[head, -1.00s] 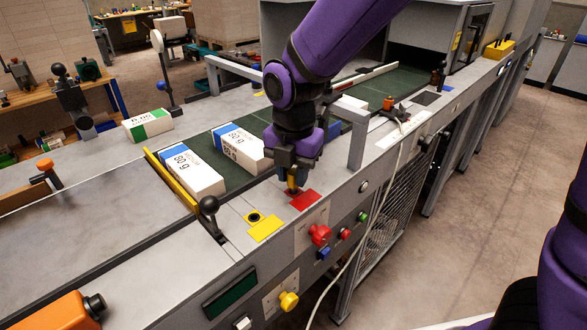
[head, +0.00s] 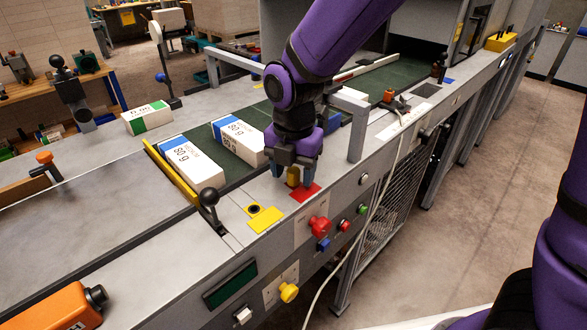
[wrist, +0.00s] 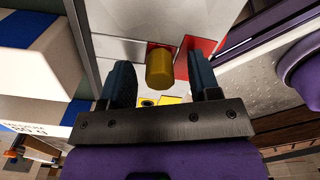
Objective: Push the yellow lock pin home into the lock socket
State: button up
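The yellow lock pin (head: 293,176) stands upright at a red-edged spot beside a red plate (head: 307,192). In the wrist view the pin (wrist: 160,70) is between my fingers, with a gap on each side. My gripper (head: 293,177) is open around it, pointing down. A round dark socket hole (head: 253,209) in a yellow surround lies to the left, beside a yellow plate (head: 266,220); this hole (wrist: 148,102) also shows in the wrist view. The pin's lower end is hidden, and the frames do not name which spot is the lock socket.
White reams (head: 190,167) lie on the green belt (head: 205,140) behind the panel. A black-knobbed lever (head: 209,199) stands left of the hole. A grey guard post (head: 357,130) rises close to the right. Coloured buttons (head: 319,226) line the front face.

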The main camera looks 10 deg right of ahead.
aim_at(296, 169)
notch_tip(296, 169, up, 11)
dwell(0.7)
jog(key=shift+f, duration=0.1)
jog(key=s+d+r+m+t, duration=0.1)
jog(key=s+d+r+m, duration=0.15)
jog(key=d+m, duration=0.45)
jog(key=s+d+r+m+t, duration=0.1)
jog(key=s+d+r+m, duration=0.1)
jog(key=d+r+m, duration=0.35)
jog(key=s+d+m+t, duration=0.3)
jog(key=s+d+m, duration=0.7)
jog(key=m, duration=0.7)
jog(key=shift+s+d+f, duration=0.2)
jog(key=shift+s+d, duration=0.2)
jog(key=shift+d, duration=0.5)
